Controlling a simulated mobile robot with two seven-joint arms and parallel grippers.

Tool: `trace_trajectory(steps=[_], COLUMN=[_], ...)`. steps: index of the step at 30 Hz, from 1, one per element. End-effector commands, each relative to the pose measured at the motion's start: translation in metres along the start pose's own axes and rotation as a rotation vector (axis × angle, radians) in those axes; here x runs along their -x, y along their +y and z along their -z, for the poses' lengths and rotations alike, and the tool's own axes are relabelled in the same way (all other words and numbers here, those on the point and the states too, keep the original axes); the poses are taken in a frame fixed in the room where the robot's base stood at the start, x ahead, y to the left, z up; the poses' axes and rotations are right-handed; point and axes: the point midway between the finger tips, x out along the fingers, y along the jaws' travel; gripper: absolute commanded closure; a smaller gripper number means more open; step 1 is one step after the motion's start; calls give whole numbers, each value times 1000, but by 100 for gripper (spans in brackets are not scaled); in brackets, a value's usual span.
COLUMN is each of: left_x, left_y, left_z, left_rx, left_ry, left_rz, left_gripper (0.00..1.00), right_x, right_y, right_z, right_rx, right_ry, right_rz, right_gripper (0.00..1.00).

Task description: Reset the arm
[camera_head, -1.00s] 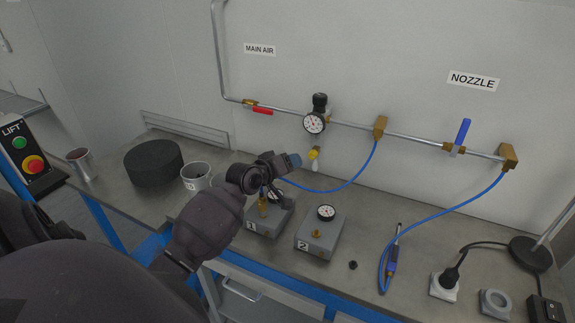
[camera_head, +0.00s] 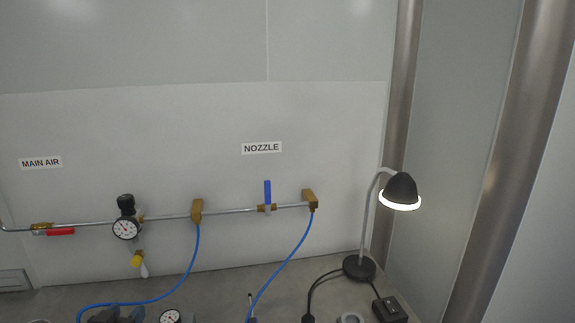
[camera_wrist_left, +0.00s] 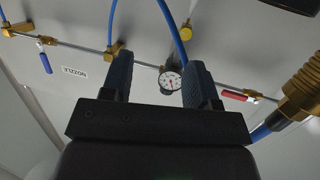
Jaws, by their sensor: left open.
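My left gripper shows only at the bottom edge of the head view (camera_head: 117,315), mostly cut off by the frame. In the left wrist view its two dark blue fingers (camera_wrist_left: 158,82) stand wide apart with nothing between them. The pressure gauge (camera_wrist_left: 170,82) shows in the gap, in the background. My right gripper is in neither view.
A pipe (camera_head: 165,217) runs along the wall with a red-handled valve (camera_head: 60,231), a gauge (camera_head: 126,229), a blue-handled valve (camera_head: 267,193) and blue hoses (camera_head: 285,262). A lit lamp (camera_head: 400,190) stands right. A brass fitting (camera_wrist_left: 302,92) is near the wrist camera.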

Motion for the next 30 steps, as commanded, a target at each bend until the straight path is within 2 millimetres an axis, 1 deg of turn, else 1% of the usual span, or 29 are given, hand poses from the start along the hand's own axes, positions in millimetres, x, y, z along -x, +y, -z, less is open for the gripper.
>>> trace_trajectory(steps=[1,2,5,7,9,12,15,18,21,24,30], left_x=[12,19,47,71,96,130,158,177,188,191,191], left_y=[10,16,36,51,65,81,90,92,90,89,89], left_z=[-19,-29,-66,-93,-120,-154,-182,-201,-211,-214,-213], left_rx=[-38,-62,-136,-174,-190,-181,-152,-132,-125,-125,-124], left_ry=[-16,-25,-61,-94,-132,-195,-256,-301,-325,-333,-333], left_rz=[-3,-4,-12,-19,-26,-33,-35,-28,-21,-19,-19], left_gripper=[46,46,46,46,46,46,46,46,46,46,46], right_x=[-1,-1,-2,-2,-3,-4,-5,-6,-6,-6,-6], right_y=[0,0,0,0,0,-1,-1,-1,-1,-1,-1], right_z=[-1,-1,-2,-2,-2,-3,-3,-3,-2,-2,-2], right_rx=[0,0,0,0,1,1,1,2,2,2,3], right_ry=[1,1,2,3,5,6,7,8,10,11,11], right_rz=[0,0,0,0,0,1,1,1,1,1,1], right_gripper=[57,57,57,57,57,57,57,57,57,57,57])
